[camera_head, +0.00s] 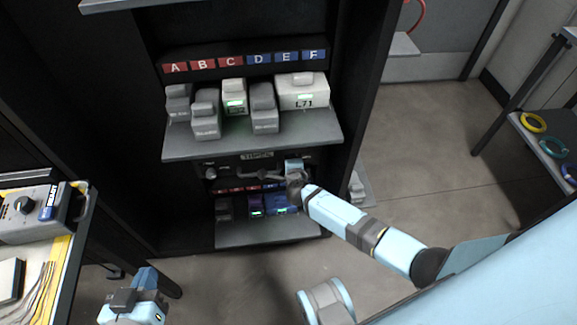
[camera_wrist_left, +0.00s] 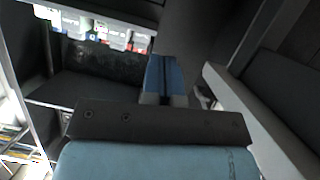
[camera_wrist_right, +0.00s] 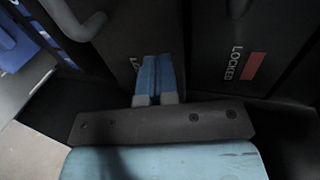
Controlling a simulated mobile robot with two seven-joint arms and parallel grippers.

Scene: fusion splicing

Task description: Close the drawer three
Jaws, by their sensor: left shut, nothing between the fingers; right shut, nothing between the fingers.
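A black cabinet (camera_head: 350,100) stands in the middle of the head view. A panel between its two shelves carries a grey bar handle (camera_head: 262,176); I cannot tell which front is drawer three. My right gripper (camera_head: 293,170) is shut at the right end of this panel, close to the handle. In the right wrist view its closed blue fingers (camera_wrist_right: 157,72) point at a dark front. A grey handle (camera_wrist_right: 75,22) and a LOCKED label (camera_wrist_right: 253,66) show there. My left gripper (camera_head: 147,277) is shut and empty, low at the left, away from the cabinet.
An upper shelf (camera_head: 250,148) holds several grey and white modules below labels A to F. A lower shelf (camera_head: 265,232) holds several smaller modules. A bench with a device (camera_head: 30,215) stands left. A rack with coloured rings (camera_head: 533,122) stands right. Floor is clear between.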

